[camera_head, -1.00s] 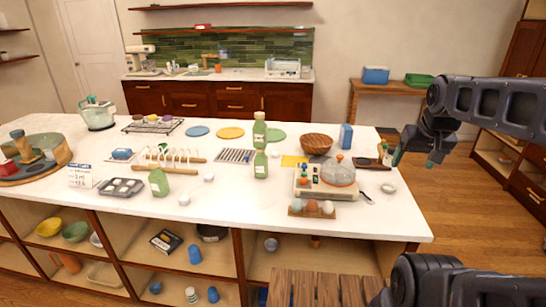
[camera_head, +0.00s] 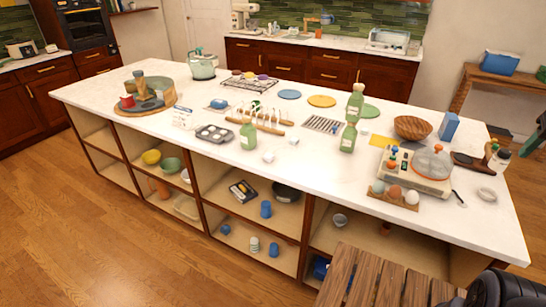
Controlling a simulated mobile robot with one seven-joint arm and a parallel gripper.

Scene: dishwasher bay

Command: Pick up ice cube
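A small white block (camera_head: 268,157), possibly the ice cube, lies on the white island counter to the right of a green bottle. A second small white piece (camera_head: 293,141) lies a little behind it to the right. They are too small to tell whether either is ice.
A slatted wooden top (camera_head: 380,280) stands in front at the right. Floor (camera_head: 90,230) at the left is clear.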

